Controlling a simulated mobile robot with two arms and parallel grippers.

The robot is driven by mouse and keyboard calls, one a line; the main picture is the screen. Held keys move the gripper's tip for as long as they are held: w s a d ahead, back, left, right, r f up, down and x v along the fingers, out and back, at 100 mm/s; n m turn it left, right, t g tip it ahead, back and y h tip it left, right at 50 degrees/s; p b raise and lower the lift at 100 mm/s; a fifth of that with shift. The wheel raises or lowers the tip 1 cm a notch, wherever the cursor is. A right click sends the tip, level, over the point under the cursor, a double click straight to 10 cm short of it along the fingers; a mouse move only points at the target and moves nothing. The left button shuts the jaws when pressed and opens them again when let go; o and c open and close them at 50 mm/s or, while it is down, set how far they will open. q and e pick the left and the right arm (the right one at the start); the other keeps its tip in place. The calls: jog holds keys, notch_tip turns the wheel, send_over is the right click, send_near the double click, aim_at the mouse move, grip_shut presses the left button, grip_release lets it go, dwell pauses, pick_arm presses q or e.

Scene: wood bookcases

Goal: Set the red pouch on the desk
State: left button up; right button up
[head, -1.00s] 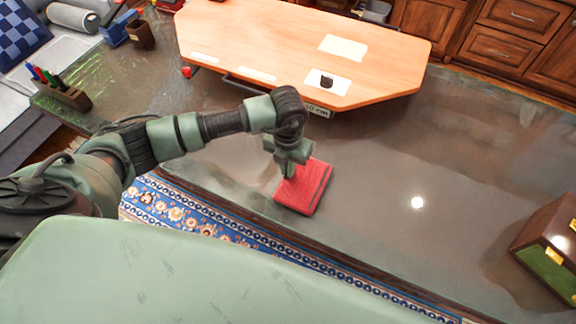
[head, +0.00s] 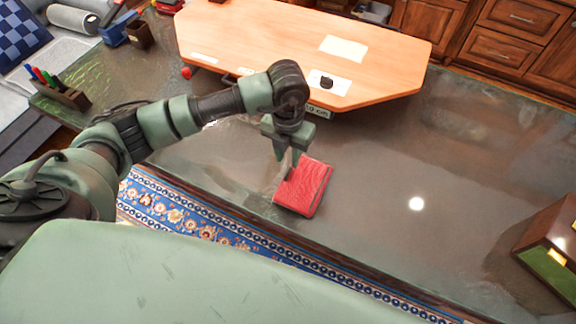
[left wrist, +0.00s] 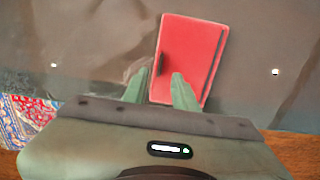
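The red pouch (head: 308,188) lies flat on the dark glossy desk (head: 380,170), near its front edge. It also shows in the left wrist view (left wrist: 192,50), with a dark band along its right side. My left gripper (head: 288,166) is just above the pouch's upper left part and looks clear of it. In the left wrist view the two fingers of my left gripper (left wrist: 160,74) are apart with nothing between them; one is over the pouch, the other beside its left edge. My right gripper is not in view.
A light wooden board (head: 290,50) stands behind the pouch on the desk. A pen holder (head: 62,92) is at the left, and a wooden box (head: 550,240) at the right. A patterned rug (head: 180,210) lies below the front edge.

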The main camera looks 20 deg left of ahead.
pick_arm(q)
notch_tip(320, 180, up, 6)
jog(key=shift+b, duration=0.35)
